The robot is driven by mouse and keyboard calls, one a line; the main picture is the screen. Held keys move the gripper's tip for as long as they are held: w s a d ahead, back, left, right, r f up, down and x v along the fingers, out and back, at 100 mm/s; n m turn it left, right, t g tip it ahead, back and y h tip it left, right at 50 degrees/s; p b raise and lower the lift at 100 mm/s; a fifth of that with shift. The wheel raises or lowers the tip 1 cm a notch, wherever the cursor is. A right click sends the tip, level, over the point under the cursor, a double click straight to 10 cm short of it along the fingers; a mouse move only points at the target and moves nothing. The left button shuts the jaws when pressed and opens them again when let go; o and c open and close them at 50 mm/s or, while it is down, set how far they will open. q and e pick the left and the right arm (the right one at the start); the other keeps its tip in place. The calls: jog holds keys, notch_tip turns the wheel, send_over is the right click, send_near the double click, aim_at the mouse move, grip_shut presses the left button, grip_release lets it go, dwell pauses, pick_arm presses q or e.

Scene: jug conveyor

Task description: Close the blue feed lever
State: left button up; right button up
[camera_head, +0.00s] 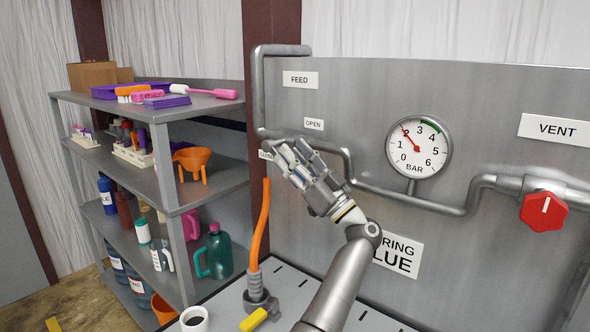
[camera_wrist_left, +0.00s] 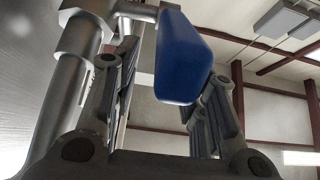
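The blue feed lever (camera_wrist_left: 183,60) shows in the left wrist view between the two fingers of my left gripper (camera_wrist_left: 168,85). The right-hand finger is close against or beside the lever; a gap shows on the left-hand side. In the head view my left gripper (camera_head: 288,158) is at the feed pipe (camera_head: 258,90), below the OPEN label (camera_head: 314,124), and hides the lever there. A partly covered label (camera_head: 266,155) is just left of the fingers. My right gripper is not in view.
A pressure gauge (camera_head: 419,147) and a red vent knob (camera_head: 543,210) are on the panel to the right. An orange hose (camera_head: 261,225) rises below the gripper, near a yellow-handled valve (camera_head: 254,320). A loaded shelf (camera_head: 200,105) stands at the left.

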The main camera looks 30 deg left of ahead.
pick_arm(q)
notch_tip(320, 180, up, 7)
dwell(0.3)
jog(key=shift+d, duration=0.15)
